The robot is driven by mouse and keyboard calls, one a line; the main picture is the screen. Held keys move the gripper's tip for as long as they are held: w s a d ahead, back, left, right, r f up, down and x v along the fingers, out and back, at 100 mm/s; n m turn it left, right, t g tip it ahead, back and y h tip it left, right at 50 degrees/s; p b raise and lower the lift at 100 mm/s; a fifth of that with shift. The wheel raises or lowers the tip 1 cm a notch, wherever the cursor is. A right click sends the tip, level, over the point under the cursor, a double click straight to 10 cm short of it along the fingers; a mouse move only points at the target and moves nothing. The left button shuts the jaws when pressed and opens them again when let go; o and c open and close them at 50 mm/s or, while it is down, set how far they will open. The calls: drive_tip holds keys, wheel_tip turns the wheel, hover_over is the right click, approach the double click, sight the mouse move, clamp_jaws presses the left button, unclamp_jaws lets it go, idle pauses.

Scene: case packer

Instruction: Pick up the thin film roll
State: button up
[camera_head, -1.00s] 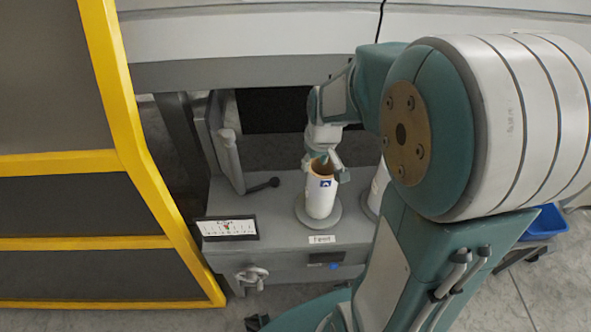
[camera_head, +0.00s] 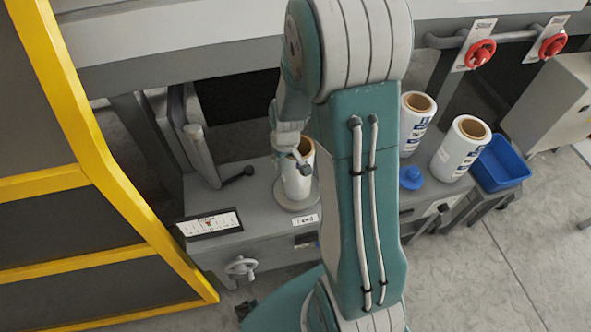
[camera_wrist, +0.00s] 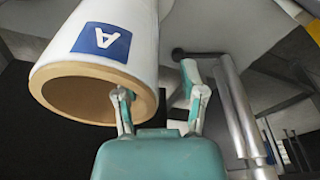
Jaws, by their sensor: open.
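A white film roll (camera_head: 297,184) with a brown core stands upright on a round grey plate (camera_head: 284,201) on the grey machine bench. My gripper (camera_head: 296,151) is at its top end and hides part of the rim. In the wrist view the roll (camera_wrist: 140,22) shows a blue label with a white A and its open brown core end. My open gripper (camera_wrist: 158,98) has one finger overlapping the core opening and the other outside the roll, with the wall between them. I cannot tell whether either finger touches it.
Two more white rolls, one at the back (camera_head: 411,128) and one in front (camera_head: 457,152), stand to the right, beside a blue bin (camera_head: 503,163) and a blue knob (camera_head: 411,178). A yellow-framed guard (camera_head: 110,150) closes the left. A black-knobbed lever (camera_head: 238,175) sits left of the roll.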

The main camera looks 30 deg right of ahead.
drive_tip(key=shift+w+d+f, duration=0.1)
drive_tip(key=shift+d+f, duration=0.1)
drive_tip(key=shift+f, duration=0.4)
drive_tip(key=shift+w+d+f, duration=0.1)
drive_tip(key=shift+d+f, duration=0.05)
drive_tip(key=shift+f, duration=0.4)
drive_tip(key=shift+a, duration=0.25)
clamp_jaws()
drive_tip(key=shift+d+r, duration=0.1)
